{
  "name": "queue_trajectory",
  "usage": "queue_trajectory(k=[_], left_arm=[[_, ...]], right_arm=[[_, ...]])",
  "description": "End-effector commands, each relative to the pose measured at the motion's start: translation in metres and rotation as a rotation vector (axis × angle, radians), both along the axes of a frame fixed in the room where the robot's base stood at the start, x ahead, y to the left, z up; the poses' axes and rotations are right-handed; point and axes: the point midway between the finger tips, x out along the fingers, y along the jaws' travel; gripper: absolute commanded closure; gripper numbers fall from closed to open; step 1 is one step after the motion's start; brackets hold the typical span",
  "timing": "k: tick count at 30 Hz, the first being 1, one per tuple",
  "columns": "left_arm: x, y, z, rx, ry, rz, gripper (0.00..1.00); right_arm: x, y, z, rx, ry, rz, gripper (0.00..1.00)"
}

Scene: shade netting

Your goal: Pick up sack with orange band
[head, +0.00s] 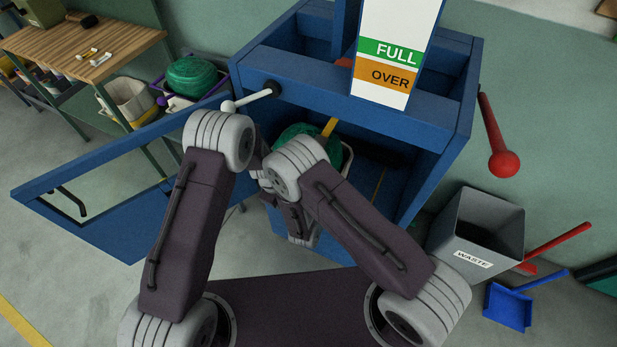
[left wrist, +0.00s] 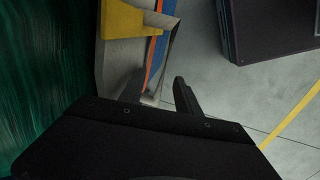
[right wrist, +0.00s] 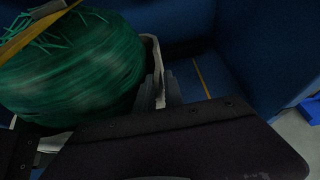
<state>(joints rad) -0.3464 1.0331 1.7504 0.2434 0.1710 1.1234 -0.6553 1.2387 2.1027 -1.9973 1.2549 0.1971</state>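A pale sack filled with green netting (head: 296,130) stands inside the blue frame, with a yellow-orange strap across its top. Its netting fills the left of the left wrist view (left wrist: 40,80) and the right wrist view (right wrist: 75,70). In the left wrist view a pale wall with a yellow piece (left wrist: 135,20) and an orange stripe lies ahead of my left gripper (left wrist: 165,92).
The blue frame (head: 380,118) surrounds the sack, with a FULL/OVER sign (head: 395,50) above. Its blue door (head: 110,190) stands open at left. A grey waste bin (head: 480,235) and blue dustpan (head: 508,305) are at right. Another green netting bundle (head: 192,75) sits by the bench.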

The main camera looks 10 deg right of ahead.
Motion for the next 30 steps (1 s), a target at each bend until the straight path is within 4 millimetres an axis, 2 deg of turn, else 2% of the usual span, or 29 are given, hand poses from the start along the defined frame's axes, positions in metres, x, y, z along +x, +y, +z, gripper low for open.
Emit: queue_trajectory(k=[1,4,30], left_arm=[[0.0000,0.0000,0.0001,0.000,0.000,0.000,0.72],[0.0000,0.0001,0.0002,0.000,0.000,0.000,0.99],[0.0002,0.0001,0.0005,-0.001,-0.001,0.000,1.00]], right_arm=[[-0.0001,0.0000,0.0000,0.000,0.000,0.000,0.98],[-0.0002,0.0001,0.0001,0.000,0.000,0.000,1.00],[-0.0003,0.0003,0.0000,0.000,0.001,0.000,1.00]])
